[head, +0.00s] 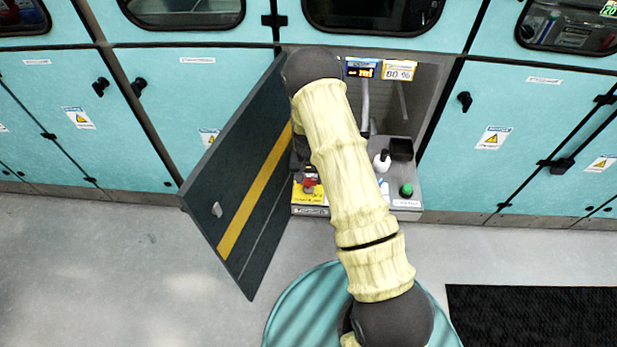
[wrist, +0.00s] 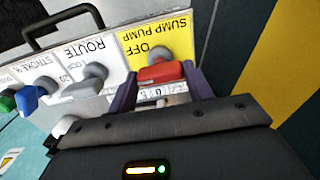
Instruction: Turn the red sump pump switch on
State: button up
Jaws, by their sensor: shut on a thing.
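The red sump pump switch (wrist: 160,72) is a red handle on a yellow plate (wrist: 180,40) marked SUMP PUMP and OFF, which reads upside down in the wrist view. In the head view the red switch (head: 309,186) shows small at the left of the open cabinet's panel. My gripper (wrist: 161,76) has its purple fingers on either side of the red handle and is shut on it. Part of the markings below the handle is covered. In the head view my arm hides most of the gripper.
Other controls sit beside it: a ROUTE knob (wrist: 95,75), a blue knob (wrist: 27,98) and a green button (head: 406,190). The open dark cabinet door (head: 240,175) with a yellow stripe stands close on the left. Grey floor (head: 120,260) is clear in front.

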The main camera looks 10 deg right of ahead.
jog(key=shift+n, duration=0.5)
jog(key=n+b, duration=0.1)
jog(key=n, duration=0.2)
jog(key=shift+b, duration=0.35)
jog(key=n, duration=0.4)
jog(key=shift+n+b, duration=0.4)
jog(key=n, duration=0.4)
jog(key=shift+n, duration=2.6)
jog(key=o, duration=1)
jog(key=shift+r, duration=0.15)
